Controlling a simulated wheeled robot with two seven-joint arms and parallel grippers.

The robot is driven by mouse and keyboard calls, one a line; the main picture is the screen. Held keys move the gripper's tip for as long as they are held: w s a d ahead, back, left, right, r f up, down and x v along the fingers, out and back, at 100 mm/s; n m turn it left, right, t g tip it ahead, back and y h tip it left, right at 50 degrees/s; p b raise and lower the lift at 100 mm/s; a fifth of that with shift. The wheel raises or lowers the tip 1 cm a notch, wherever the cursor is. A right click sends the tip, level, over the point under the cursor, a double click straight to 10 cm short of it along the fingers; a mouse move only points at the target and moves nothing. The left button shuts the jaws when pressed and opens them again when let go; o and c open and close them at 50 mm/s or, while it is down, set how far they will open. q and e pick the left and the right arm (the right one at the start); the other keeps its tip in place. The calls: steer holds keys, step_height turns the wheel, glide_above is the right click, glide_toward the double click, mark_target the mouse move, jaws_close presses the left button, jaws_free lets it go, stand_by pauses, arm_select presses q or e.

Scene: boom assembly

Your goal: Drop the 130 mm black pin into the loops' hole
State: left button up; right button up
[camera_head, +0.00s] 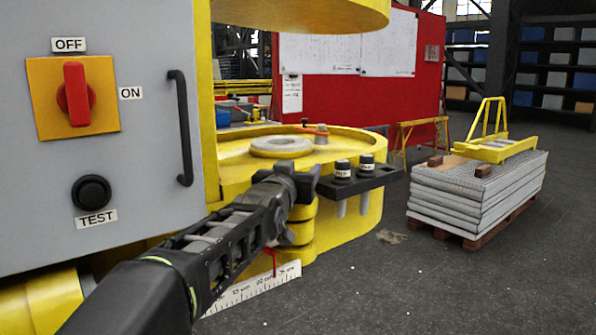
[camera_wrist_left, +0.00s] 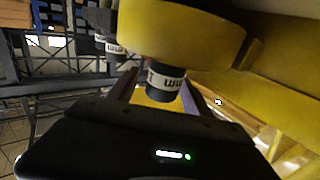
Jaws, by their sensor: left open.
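A black pin (camera_wrist_left: 165,84) with a white label band shows in the left wrist view, against a yellow loop (camera_wrist_left: 180,35). Only its capped end shows; the rest appears to be inside the loop, and its label is too blurred to read. My left gripper (camera_wrist_left: 160,93) is open, with its fingers on either side of the pin's end. In the head view my left gripper (camera_head: 302,186) is just above the stacked yellow loops (camera_head: 303,222) and hides the pin there. My right gripper is not in view.
Two black-capped pins, one at the left (camera_head: 343,171) and one at the right (camera_head: 366,164), stand in a dark holder (camera_head: 385,177) beside the loops. A grey switch panel (camera_head: 140,150) stands at the left. A pallet stack (camera_head: 480,195) stands at the right, with clear floor before it.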

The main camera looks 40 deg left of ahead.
arm_select(q)
steer(key=shift+f, duration=0.15)
steer(key=shift+s+d, duration=0.25)
steer(key=shift+s, duration=0.15)
steer(key=b+v, duration=0.1)
steer(key=v, duration=0.5)
steer(key=shift+b, duration=0.4)
steer(key=shift+s, duration=0.45)
steer(key=shift+d, duration=0.15)
